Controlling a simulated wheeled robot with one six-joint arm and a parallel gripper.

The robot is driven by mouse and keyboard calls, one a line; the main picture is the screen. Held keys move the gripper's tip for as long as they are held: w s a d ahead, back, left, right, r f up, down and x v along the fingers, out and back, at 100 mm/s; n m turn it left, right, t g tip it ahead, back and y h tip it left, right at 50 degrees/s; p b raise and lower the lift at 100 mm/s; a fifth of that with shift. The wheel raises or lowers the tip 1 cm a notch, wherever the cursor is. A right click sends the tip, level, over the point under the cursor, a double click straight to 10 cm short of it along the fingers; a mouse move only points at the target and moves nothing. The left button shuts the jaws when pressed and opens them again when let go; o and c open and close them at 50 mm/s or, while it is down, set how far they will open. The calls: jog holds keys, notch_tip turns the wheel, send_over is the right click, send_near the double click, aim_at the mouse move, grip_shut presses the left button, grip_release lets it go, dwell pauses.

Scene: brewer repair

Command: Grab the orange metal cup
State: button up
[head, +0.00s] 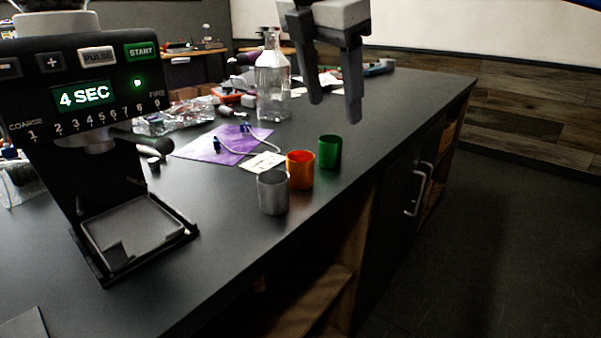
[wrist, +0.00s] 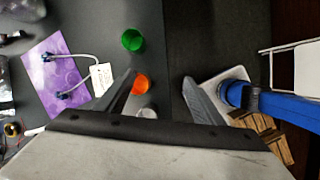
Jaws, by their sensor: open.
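The orange metal cup (head: 300,170) stands upright on the dark counter, between a silver cup (head: 272,192) and a green cup (head: 329,151). In the wrist view the orange cup (wrist: 141,85) lies just right of the left finger's tip, with the green cup (wrist: 132,40) above it and the silver cup (wrist: 147,112) partly hidden below it. My gripper (head: 334,110) is open and empty, held above the counter. In the wrist view its fingers (wrist: 159,80) are spread wide, and the orange cup shows inside the gap, nearer the left finger.
A grinder with a lit display (head: 85,95) stands at the left. A clear bottle (head: 272,85), a purple sheet (head: 215,148) and a white card (head: 262,162) lie or stand behind the cups. The counter's front edge (head: 345,195) is close to the cups.

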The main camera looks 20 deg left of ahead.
jog(key=s+a+r+n, duration=0.3)
jog(key=s+a+n, duration=0.1)
jog(key=a, duration=0.3)
send_near(300, 160)
jog(key=shift+s+d+f, duration=0.3)
jog(key=shift+d+f, duration=0.15)
jog(key=shift+f, duration=0.15)
jog(key=shift+s+d+f, duration=0.35)
jog(key=shift+d+f, duration=0.05)
jog(key=shift+f, duration=0.15)
jog(key=shift+a+x, duration=0.15)
jog(key=shift+x, duration=1.45)
jog(key=shift+a+x, duration=0.15)
jog(key=shift+x, duration=1.4)
jog(key=shift+w, duration=0.2)
jog(key=c, duration=1.1)
